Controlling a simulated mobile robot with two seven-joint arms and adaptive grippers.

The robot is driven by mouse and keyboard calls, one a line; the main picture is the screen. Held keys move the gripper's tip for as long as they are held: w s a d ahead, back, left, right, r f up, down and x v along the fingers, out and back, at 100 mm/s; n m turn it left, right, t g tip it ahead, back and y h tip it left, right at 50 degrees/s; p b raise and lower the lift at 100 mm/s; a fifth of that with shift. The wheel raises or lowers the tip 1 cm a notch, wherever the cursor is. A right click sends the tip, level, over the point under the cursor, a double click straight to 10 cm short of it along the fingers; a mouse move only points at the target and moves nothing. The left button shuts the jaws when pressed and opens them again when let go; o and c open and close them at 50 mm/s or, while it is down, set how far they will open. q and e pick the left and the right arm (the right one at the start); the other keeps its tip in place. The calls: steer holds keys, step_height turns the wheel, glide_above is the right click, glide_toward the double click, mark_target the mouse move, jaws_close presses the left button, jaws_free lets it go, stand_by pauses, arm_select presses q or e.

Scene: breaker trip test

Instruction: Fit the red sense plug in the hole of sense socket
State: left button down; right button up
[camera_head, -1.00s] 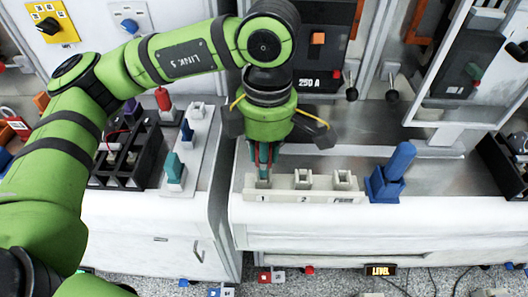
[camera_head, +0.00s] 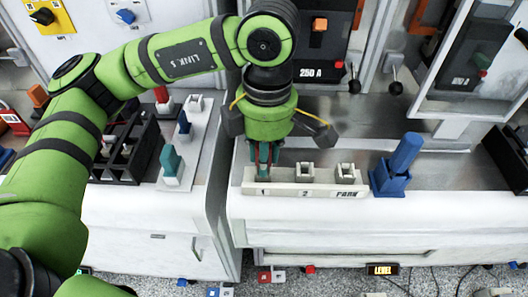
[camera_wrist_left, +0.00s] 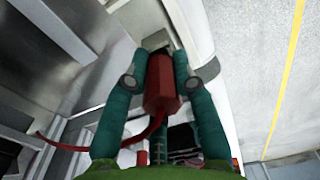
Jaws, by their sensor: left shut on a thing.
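My left gripper (camera_head: 264,163) points down at the left end of a pale socket strip (camera_head: 284,189) marked 1, 2 and PARK. Its teal fingers are shut on the red sense plug (camera_wrist_left: 162,85), which trails a red cord in the left wrist view. In the head view the fingers cover most of the plug and the position marked 1. Positions 2 (camera_head: 305,172) and PARK (camera_head: 345,173) stand empty. I cannot tell how far the plug's tip sits in a hole, or which position is the sense socket. My right gripper is out of view.
A blue holder with a blue handle (camera_head: 405,152) stands just right of the strip. A white strip with teal (camera_head: 171,161) and blue plugs and a black rack (camera_head: 128,150) lie left, across a gap. A breaker panel marked 250 A (camera_head: 318,48) stands behind.

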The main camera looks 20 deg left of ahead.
arm_select(q)
steer(key=shift+f+b, duration=0.3)
steer(key=shift+f, duration=0.05)
steer(key=c, duration=0.9)
jaws_free()
steer(key=shift+c, duration=0.2)
step_height(320, 180, up, 12)
steer(key=shift+w+d, duration=0.15)
steer(key=o, duration=0.9)
steer(key=shift+o, duration=0.2)
